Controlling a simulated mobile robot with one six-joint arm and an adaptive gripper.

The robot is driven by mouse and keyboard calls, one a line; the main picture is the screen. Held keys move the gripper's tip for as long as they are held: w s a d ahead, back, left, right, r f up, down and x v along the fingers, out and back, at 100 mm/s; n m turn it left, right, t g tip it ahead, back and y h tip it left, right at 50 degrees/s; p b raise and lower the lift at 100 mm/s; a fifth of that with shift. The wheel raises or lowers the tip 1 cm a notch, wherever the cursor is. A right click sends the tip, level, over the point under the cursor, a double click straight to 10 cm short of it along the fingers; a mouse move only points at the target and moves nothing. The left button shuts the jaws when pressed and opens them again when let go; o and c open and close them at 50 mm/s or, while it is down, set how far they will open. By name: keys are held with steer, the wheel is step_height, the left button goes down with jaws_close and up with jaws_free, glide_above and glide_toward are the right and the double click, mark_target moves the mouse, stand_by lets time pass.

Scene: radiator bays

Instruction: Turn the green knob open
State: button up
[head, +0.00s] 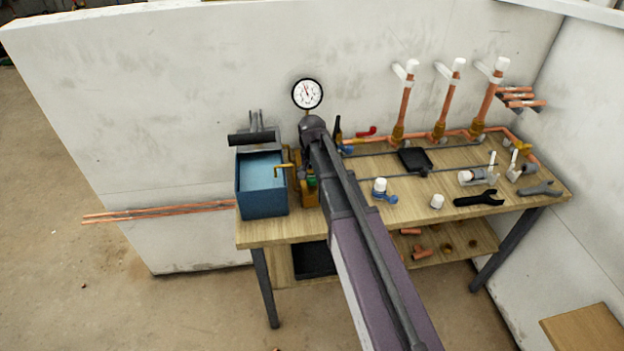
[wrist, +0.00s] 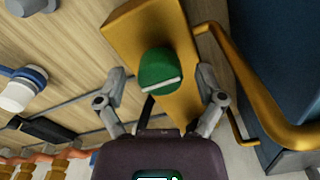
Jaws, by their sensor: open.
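The green knob (wrist: 160,69) is a round cap with a pale bar across its lower edge. It sits on a yellow-orange block (wrist: 137,28) in the wrist view. My gripper (wrist: 160,86) is open, with one finger to each side of the knob in the wrist picture. I cannot tell whether the fingers touch it. In the head view my arm hides the gripper.
A blue water tank (head: 262,200) stands left of the yellow unit, with a bent brass pipe (wrist: 262,85) close to my right finger. A gauge (head: 307,94) is on the wall.

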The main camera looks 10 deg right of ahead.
steer(key=c, duration=1.2)
steer(key=shift+o, duration=0.2)
steer(key=shift+n, duration=0.4)
steer(key=n, duration=1.2)
steer(key=shift+n, duration=2.6)
